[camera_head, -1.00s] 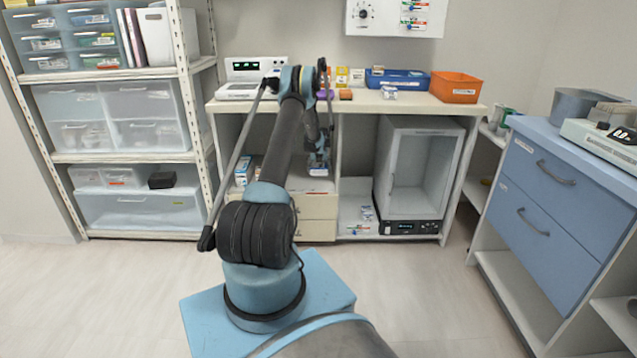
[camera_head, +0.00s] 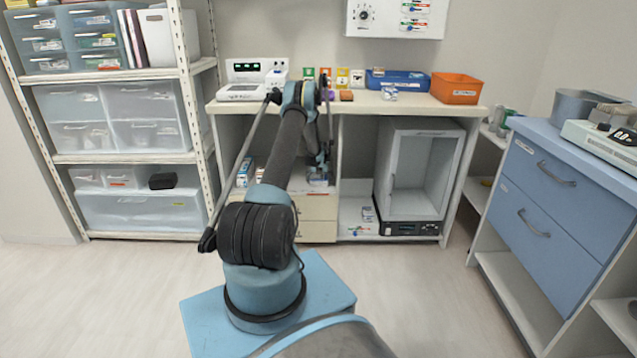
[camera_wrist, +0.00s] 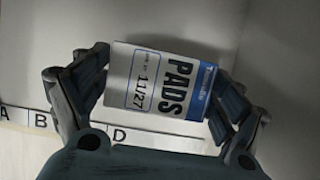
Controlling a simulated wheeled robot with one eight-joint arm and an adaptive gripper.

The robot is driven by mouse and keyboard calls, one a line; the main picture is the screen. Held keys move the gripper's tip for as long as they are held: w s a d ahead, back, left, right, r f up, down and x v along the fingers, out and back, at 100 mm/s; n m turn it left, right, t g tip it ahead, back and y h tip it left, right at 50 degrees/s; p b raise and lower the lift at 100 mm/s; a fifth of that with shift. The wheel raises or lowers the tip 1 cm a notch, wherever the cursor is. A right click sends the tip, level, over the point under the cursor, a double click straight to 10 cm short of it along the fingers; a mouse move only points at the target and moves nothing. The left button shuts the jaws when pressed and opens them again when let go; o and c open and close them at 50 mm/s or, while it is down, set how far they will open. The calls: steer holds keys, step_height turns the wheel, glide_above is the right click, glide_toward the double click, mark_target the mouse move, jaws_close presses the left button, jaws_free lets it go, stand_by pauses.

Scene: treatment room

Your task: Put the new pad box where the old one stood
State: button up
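A white pad box (camera_wrist: 160,82) marked "PADS" and "11/27", with a blue end, is between the two fingers of my gripper (camera_wrist: 158,92). Both fingers touch its sides, and it sits tilted in the wrist view. In the head view my gripper (camera_head: 320,165) is inside the left compartment of the counter unit, low above its shelf, with the box partly hidden. Whether the box touches the shelf is unclear. A shelf edge (camera_wrist: 20,116) with letters A, B and D shows in the wrist view; part of the strip is hidden by my gripper.
Small boxes (camera_head: 245,172) stand at the left of that compartment, partly behind my arm. A centre divider (camera_head: 337,150) is close to the right of my gripper. Other small boxes (camera_head: 368,213) lie beside a glass-fronted cabinet (camera_head: 412,175). A blue tray (camera_head: 410,80) and orange bin (camera_head: 455,90) are on top.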

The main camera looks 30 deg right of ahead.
stand_by(0.4)
steer(key=v, duration=1.2)
steer(key=shift+r, duration=0.1)
stand_by(0.4)
